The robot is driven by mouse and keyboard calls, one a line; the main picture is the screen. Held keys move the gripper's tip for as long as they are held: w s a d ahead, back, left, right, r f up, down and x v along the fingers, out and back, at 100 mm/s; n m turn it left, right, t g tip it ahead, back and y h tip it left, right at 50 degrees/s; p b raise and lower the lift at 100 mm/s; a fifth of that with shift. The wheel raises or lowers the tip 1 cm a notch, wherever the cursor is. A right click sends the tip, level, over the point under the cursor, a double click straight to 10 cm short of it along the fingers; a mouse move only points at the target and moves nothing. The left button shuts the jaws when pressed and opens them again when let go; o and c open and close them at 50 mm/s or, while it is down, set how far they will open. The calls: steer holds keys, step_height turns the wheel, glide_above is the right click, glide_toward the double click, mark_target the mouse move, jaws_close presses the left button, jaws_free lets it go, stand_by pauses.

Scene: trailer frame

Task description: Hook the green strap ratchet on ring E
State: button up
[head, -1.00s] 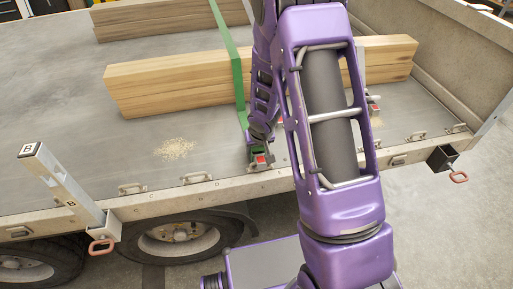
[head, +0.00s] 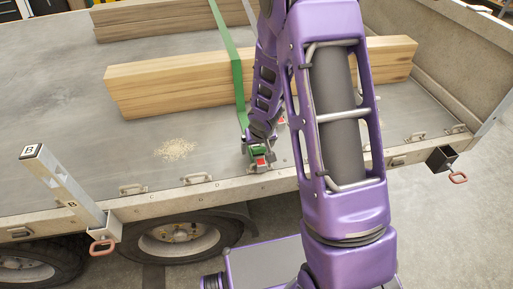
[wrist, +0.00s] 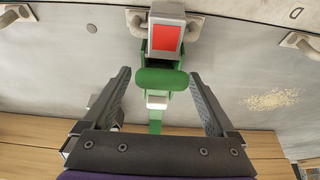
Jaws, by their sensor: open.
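The green strap (head: 234,60) runs over the lumber and down to the green ratchet (head: 258,151) at the trailer's near edge. In the wrist view the ratchet (wrist: 162,79) lies between the fingers of my gripper (wrist: 160,85), which is open with a gap on both sides. A grey end block with a red face (wrist: 166,38) sits at the ratchet's far end, over a metal ring (wrist: 195,25) on the deck edge. Whether a hook is seated in that ring is hidden, and no letter is readable there. In the head view my gripper (head: 255,142) is at the ratchet, partly hidden.
Lumber stacks (head: 175,83) lie across the deck. Other rings (head: 196,178) line the near edge; two flank the ratchet in the wrist view (wrist: 300,43). A post marked B (head: 65,185) stands at left. Sawdust (head: 177,149) lies on the clear deck left of the ratchet.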

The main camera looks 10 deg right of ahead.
steer(key=p+v, duration=0.5)
steer(key=v, duration=1)
steer(key=shift+r+p, duration=0.2)
steer(key=shift+p, duration=0.1)
